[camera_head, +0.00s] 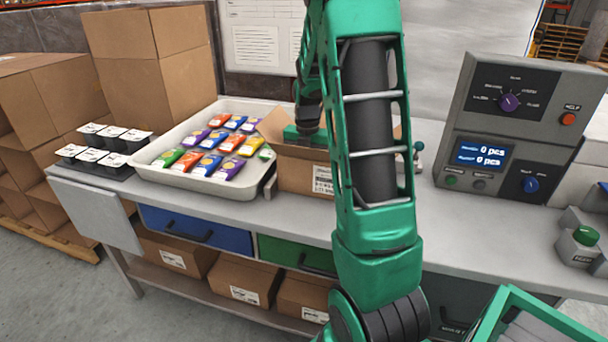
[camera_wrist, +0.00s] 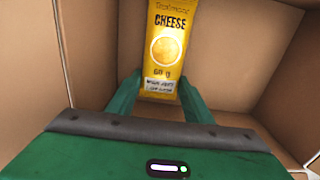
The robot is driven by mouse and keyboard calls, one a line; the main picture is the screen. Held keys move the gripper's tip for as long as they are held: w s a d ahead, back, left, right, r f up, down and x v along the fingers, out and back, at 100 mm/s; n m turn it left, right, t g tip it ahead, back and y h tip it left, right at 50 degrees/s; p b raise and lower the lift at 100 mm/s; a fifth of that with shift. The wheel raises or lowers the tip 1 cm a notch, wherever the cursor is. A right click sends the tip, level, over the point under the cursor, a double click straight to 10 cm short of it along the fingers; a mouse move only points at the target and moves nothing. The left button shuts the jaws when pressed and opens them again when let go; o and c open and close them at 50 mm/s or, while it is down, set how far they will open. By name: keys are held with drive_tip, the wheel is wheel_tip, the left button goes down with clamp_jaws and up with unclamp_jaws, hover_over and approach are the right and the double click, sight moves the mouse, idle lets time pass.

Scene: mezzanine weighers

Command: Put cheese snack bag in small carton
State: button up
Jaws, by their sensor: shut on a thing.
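The yellow cheese snack bag (camera_wrist: 168,50) shows in the wrist view with the word CHEESE on it. My gripper (camera_wrist: 160,88) is shut on the lower end of the bag, one green finger on each side. Brown cardboard walls surround the bag and the fingers. In the head view my gripper (camera_head: 305,133) reaches down into the open small carton (camera_head: 298,172) on the bench. The bag is hidden there by the carton and my arm. I cannot tell whether the bag touches the carton floor.
A white tray (camera_head: 160,173) with several colourful snack bags stands left of the carton. Black cups with white lids (camera_head: 92,147) sit further left. A grey counting scale (camera_head: 510,130) stands at the right.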

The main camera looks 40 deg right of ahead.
drive_tip(key=o, duration=1)
drive_tip(key=shift+f, duration=0.1)
drive_tip(key=shift+o, duration=0.2)
wheel_tip(320, 180, up, 12)
